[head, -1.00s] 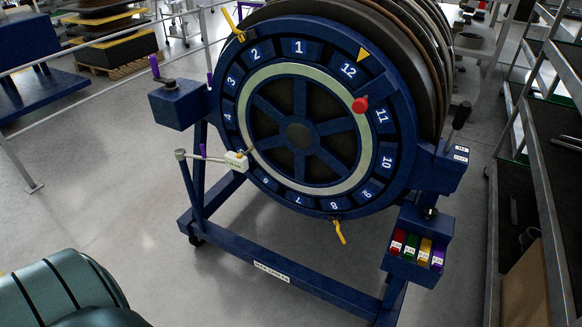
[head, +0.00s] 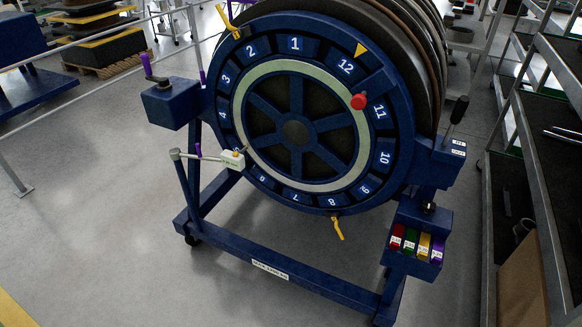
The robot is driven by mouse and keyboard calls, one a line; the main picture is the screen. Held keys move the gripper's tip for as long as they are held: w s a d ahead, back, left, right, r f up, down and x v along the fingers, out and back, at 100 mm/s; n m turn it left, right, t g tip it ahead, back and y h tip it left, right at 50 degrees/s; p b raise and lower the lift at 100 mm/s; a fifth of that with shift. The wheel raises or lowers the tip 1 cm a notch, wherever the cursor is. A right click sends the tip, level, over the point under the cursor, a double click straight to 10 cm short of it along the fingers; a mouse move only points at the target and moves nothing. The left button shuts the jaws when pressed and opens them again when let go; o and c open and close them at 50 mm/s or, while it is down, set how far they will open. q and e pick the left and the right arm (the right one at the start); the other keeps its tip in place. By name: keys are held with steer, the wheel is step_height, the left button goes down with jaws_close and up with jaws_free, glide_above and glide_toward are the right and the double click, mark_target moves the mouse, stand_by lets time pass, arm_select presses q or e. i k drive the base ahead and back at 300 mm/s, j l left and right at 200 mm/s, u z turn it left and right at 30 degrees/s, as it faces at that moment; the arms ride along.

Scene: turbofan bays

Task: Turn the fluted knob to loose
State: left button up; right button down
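A large dark blue wheel (head: 236,98) with slots numbered 1 to 12 stands upright on a blue wheeled frame (head: 215,222). A small dark round knob (head: 429,207) sits at the right of the frame, above a box of coloured tags. Its fluting and its setting are too small to make out. A red knob (head: 358,101) is on the pale ring near slots 11 and 12. A crank handle with a dark hub (head: 167,84) is on the left blue box. Which of these is the fluted knob I cannot tell for certain. Neither gripper is in view.
A box (head: 413,264) with red, green, yellow and purple tags hangs at the lower right. A black lever (head: 458,110) rises from the right box. Metal shelving (head: 530,170) stands close on the right. A rail (head: 80,65) runs at the left. The front-left floor is clear.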

mark_target(428, 206)
steer(key=z, duration=1.25)
steer(key=j+u, duration=0.35)
steer(key=i+j+u, duration=0.15)
steer(key=j+u, duration=0.2)
steer(key=i+j+u, duration=0.1)
steer(key=j+u, duration=0.2)
steer(key=z, duration=1.3)
